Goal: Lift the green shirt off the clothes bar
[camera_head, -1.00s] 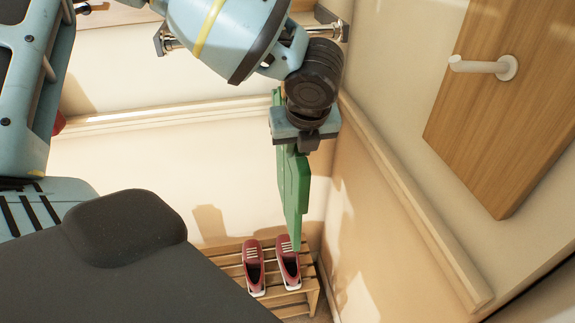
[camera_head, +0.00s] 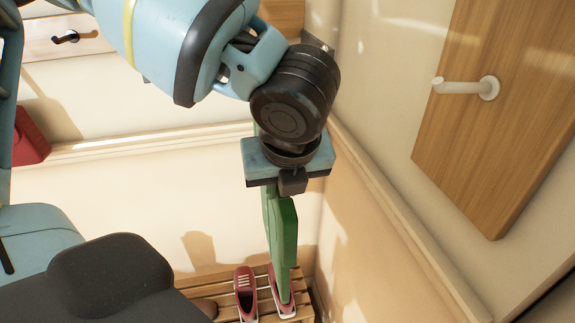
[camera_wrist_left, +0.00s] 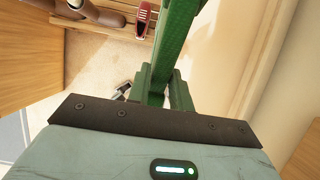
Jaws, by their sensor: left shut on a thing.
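The green shirt (camera_head: 283,235) hangs down, seen nearly edge-on, below my left gripper (camera_head: 291,184) in the head view. My left gripper is shut on it at its upper part. In the left wrist view the shirt (camera_wrist_left: 177,30) runs up from the jaws as a green strip. The fingertips are mostly hidden. The clothes bar cannot be made out behind my arm, so I cannot tell whether the shirt is touching it. My right gripper is not in view.
Red shoes (camera_head: 245,291) stand on a slatted wooden rack (camera_head: 211,290) below the shirt. A wooden panel with a white peg (camera_head: 462,87) is on the right wall. A dark hook (camera_head: 66,37) and a red object (camera_head: 29,138) are at the left.

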